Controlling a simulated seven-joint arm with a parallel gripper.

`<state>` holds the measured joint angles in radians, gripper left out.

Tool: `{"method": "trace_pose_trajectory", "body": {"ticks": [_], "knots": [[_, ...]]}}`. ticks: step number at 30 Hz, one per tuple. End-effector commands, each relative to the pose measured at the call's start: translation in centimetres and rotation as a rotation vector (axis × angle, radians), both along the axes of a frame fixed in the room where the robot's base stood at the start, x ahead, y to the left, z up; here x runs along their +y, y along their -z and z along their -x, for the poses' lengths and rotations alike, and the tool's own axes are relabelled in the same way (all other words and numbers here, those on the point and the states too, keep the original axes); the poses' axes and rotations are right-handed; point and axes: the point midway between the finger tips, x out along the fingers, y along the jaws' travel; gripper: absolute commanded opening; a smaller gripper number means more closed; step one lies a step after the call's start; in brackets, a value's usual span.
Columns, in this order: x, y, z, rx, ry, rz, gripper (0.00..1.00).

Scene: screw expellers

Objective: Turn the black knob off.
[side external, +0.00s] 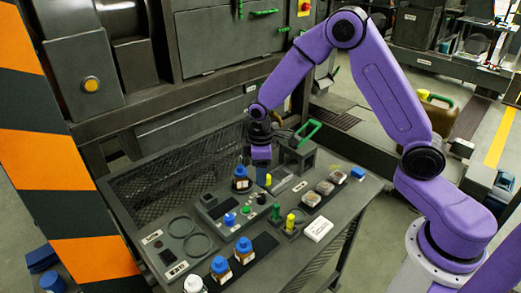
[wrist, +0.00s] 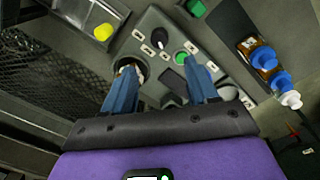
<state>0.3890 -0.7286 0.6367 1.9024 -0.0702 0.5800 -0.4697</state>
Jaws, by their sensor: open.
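The black knob (wrist: 158,39) sits on a grey control panel (wrist: 152,20) in the wrist view, with a pale mark on it and a green button (wrist: 180,57) close by. In the side view a small dark knob (side external: 262,198) shows on the panel beside the green button (side external: 246,210). My gripper (wrist: 160,66) is open and empty, its two blue fingers spread on either side of the panel's middle. The knob appears just beyond the fingertips, not between them. In the side view my gripper (side external: 261,160) hangs above the back of the panel. The knob's exact setting is hard to tell.
Blue-capped bottles (side external: 243,250) and a white-capped one (side external: 194,285) stand along the bench front. A dark bottle (side external: 241,180) stands left of my gripper. Green and yellow pegs (side external: 291,222), small trays (side external: 325,187) and a white box (side external: 318,229) lie to the right.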

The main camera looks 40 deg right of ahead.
Motion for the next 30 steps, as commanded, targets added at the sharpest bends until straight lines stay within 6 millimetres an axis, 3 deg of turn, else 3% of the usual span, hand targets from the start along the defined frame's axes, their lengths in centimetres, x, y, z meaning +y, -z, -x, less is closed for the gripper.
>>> {"method": "trace_pose_trajectory", "body": {"ticks": [6, 12, 26, 30], "knots": [[0.2, -4.3, 0.1, -0.005, -0.001, -0.002, 0.58], [0.2, -6.6, 0.2, -0.003, 0.000, -0.002, 0.58], [0.2, -7.3, 0.3, -0.001, -0.001, -0.001, 0.58], [0.8, -7.9, 1.4, -0.001, -0.013, -0.003, 0.58]]}}
